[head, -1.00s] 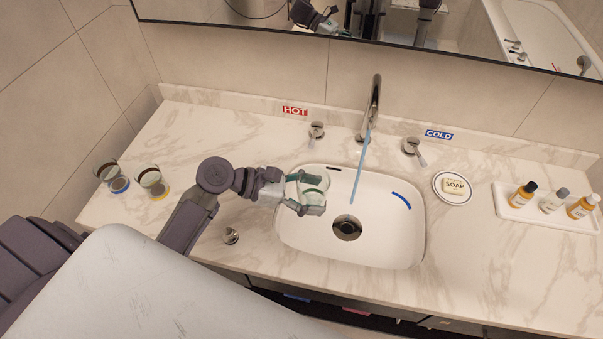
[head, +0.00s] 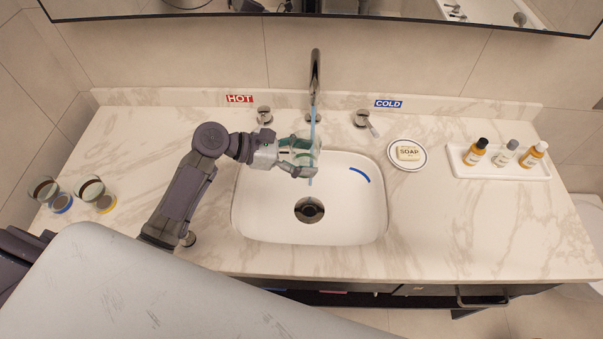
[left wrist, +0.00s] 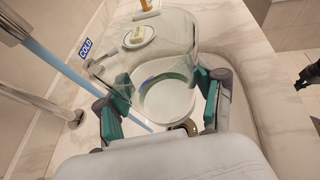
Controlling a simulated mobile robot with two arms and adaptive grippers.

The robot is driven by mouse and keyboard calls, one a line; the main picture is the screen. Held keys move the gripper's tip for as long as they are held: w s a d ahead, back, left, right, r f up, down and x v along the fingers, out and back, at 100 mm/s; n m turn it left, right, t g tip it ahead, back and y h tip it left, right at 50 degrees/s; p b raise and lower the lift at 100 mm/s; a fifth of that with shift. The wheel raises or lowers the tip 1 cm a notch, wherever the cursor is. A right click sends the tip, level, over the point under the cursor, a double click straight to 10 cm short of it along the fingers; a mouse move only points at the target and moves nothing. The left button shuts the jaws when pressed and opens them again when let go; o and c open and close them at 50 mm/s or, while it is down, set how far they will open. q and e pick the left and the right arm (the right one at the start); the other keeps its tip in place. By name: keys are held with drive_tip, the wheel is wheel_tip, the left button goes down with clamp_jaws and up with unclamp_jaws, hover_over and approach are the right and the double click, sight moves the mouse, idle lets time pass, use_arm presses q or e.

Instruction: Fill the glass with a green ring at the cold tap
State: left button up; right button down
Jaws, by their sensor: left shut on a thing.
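My left gripper (head: 300,157) is shut on a clear glass (head: 309,149), which it holds over the back left of the sink basin, below the spout. In the left wrist view the glass (left wrist: 150,58) sits between the green finger pads of my gripper (left wrist: 161,104), and a green ring shows on it. The cold handle (head: 362,119) is right of the spout, near the COLD label (head: 388,103).
The hot handle (head: 264,115) stands left of the spout, near the HOT label (head: 240,98). A soap dish (head: 407,166) and a bottle tray (head: 460,168) are at the right.

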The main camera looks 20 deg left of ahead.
use_arm(q)
drive_tip(key=w+a+f+b, duration=0.1)
drive_tip(key=w+b, duration=0.1)
drive_tip(key=w, duration=0.8)
drive_tip(key=shift+w+a+f, duration=0.2)
idle(0.9)
idle(1.2)
drive_tip(key=s+p, duration=0.6)
drive_tip(key=s+d+p, duration=0.1)
drive_tip(key=s+p, duration=0.2)
drive_tip(key=p, duration=0.1)
drive_tip(key=shift+s+d+r, duration=0.1)
drive_tip(key=shift+s+r, duration=0.05)
drive_tip(key=shift+r, duration=0.1)
drive_tip(key=shift+s+f, duration=0.1)
drive_tip(key=shift+s, duration=0.2)
drive_tip(key=shift+f, duration=0.1)
